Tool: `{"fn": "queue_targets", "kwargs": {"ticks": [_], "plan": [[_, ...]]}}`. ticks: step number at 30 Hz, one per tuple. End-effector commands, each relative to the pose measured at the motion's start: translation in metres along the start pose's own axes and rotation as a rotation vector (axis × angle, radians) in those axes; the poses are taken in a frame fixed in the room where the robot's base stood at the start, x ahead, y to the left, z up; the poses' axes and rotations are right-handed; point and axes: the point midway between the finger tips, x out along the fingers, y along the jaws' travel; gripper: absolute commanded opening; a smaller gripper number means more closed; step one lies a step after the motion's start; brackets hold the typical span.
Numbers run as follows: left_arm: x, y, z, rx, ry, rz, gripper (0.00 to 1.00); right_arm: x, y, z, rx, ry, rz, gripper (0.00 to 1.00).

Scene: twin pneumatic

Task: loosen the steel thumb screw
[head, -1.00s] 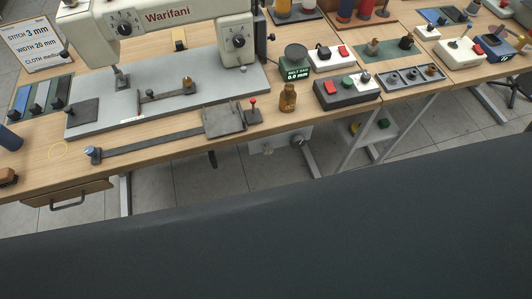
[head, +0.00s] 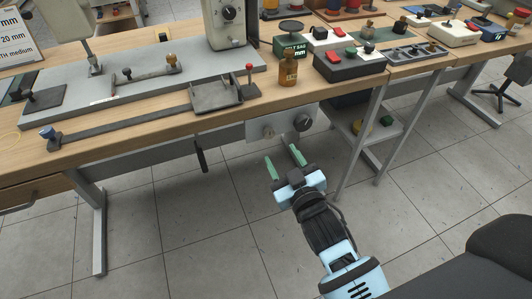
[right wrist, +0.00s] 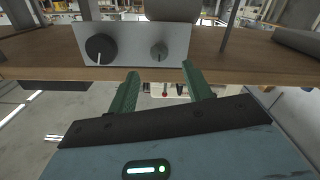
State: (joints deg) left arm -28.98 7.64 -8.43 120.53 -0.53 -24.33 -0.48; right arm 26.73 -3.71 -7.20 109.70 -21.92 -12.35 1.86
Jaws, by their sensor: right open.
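On the sewing machine's grey bed, a slotted guide bar (head: 146,72) carries a small dark grey knob (head: 127,73) and a brass-coloured knob (head: 172,60). The grey knob may be the steel thumb screw; it is too small to be sure. My right gripper (head: 280,152) is open and empty, with its green fingers pointing up toward the table's front edge, below and right of the guide bar and apart from it. In the right wrist view its open fingers (right wrist: 160,72) show with nothing between them. My left gripper is out of view.
A grey panel (head: 285,124) with a dark dial (head: 303,122) and smaller grey knob (head: 268,132) hangs under the table edge near my right gripper. The floor in front is clear.

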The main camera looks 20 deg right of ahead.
Motion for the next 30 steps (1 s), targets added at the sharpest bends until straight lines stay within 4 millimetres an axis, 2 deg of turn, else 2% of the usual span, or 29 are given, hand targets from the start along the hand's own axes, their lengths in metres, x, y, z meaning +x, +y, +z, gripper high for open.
{"fn": "queue_targets", "kwargs": {"ticks": [10, 22, 30], "plan": [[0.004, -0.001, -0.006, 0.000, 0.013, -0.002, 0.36, 0.011, 0.001, -0.004, -0.002, 0.012, 0.004, 0.50], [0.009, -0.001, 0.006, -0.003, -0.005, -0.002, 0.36, 0.063, 0.001, -0.003, -0.003, 0.011, 0.003, 0.50], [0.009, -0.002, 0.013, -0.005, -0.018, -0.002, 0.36, 0.080, 0.001, -0.004, -0.001, 0.010, 0.003, 0.50]]}}
